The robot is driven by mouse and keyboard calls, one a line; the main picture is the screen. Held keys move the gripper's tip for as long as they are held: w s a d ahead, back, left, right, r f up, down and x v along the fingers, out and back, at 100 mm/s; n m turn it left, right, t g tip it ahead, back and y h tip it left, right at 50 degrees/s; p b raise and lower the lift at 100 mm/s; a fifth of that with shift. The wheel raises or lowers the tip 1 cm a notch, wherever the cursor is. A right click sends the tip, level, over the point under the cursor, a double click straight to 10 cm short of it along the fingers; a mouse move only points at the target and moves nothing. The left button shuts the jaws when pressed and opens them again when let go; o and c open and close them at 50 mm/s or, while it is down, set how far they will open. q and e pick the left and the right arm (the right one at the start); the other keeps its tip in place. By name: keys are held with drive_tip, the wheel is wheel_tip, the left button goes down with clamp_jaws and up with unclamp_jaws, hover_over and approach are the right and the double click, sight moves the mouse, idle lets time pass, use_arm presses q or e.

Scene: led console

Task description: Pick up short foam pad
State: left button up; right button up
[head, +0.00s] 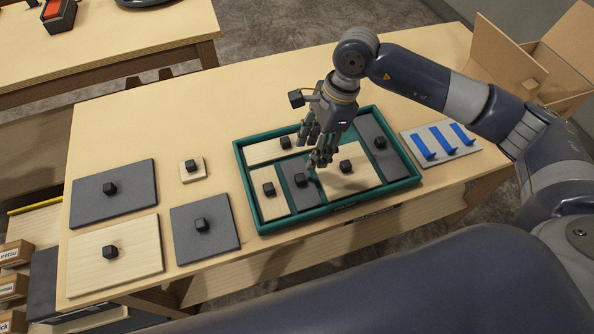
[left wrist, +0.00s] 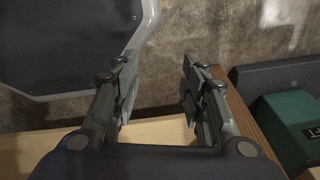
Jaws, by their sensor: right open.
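My right gripper (head: 313,152) is open and empty, pointing down over the green tray (head: 243,175). A short dark grey pad (head: 297,171) with a black knob (head: 299,180) lies in the tray, just below and left of the fingertips. A longer dark grey pad (head: 381,158) with a knob lies at the tray's right end. Whether the fingers touch anything below cannot be told. My left gripper (left wrist: 155,75) shows in the left wrist view with its fingers apart and nothing between them.
Light wooden panels (head: 358,180) with knobs fill the tray's other places. A board with blue strips (head: 420,132) and an open cardboard box (head: 565,50) stand right.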

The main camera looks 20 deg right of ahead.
sight(301, 177)
drive_tip(key=x, duration=0.3)
drive_tip(key=shift+s+a+f+p, duration=0.2)
drive_tip(key=shift+s+f+p, duration=0.15)
drive_tip(key=shift+p, duration=0.05)
drive_tip(key=shift+a+f+p, duration=0.15)
drive_tip(key=shift+f+p, duration=0.15)
drive_tip(key=shift+f, duration=0.1)
drive_tip(key=p+x, duration=0.1)
drive_tip(key=x, duration=0.2)
drive_tip(key=shift+a+f, duration=0.15)
drive_tip(key=shift+f, duration=0.1)
drive_tip(key=shift+f+p, duration=0.3)
drive_tip(key=shift+a+f, duration=0.1)
drive_tip(key=shift+c, duration=0.5)
use_arm(q)
drive_tip(key=shift+g, duration=0.3)
drive_tip(key=s+r, duration=0.1)
drive_tip(key=s, duration=0.1)
drive_tip(key=s+r, duration=0.2)
use_arm(e)
drive_tip(key=c, duration=0.9)
